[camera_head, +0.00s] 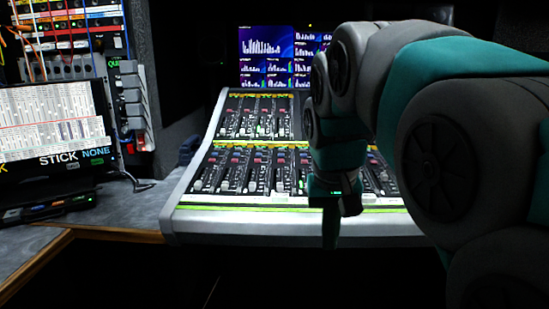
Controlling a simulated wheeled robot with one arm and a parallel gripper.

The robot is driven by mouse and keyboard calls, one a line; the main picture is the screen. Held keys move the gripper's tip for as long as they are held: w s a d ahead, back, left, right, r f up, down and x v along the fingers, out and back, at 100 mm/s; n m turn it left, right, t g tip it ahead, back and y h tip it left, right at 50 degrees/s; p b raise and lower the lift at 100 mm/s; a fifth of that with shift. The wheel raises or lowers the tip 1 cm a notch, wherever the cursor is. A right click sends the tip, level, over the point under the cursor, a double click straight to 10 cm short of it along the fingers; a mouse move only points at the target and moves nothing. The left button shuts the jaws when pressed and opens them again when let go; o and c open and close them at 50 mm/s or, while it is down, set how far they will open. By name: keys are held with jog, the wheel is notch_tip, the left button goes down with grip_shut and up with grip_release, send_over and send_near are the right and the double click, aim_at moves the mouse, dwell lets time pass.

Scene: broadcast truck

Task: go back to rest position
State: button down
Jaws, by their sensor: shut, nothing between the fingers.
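My gripper (338,215) hangs at the end of my grey and teal arm, in front of the near edge of the mixing console (190,190). It points down and its fingers are dark and small in the picture. It is shut with nothing in it. I cannot tell whether it touches the console's front edge. My arm comes in from the right and hides the right part of the console.
A monitor (55,120) with a bright table stands on the grey desk (120,205) at left, below a rack of cables (75,30). A screen with purple graphs (265,50) is behind the console. The space below the console's front edge is dark.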

jog(key=s+d+f+g, duration=0.1)
jog(key=s+d+f, duration=0.1)
jog(key=s+f, duration=0.8)
jog(key=s+d+f+g, duration=0.2)
jog(key=s+d+f, duration=0.1)
jog(key=s+f, duration=0.7)
jog(key=s, duration=0.3)
jog(key=shift+s+d+g+y, duration=0.15)
jog(key=shift+s+g+y, duration=0.15)
jog(key=shift+s, duration=0.1)
jog(key=shift+f, duration=0.1)
dwell(1.1)
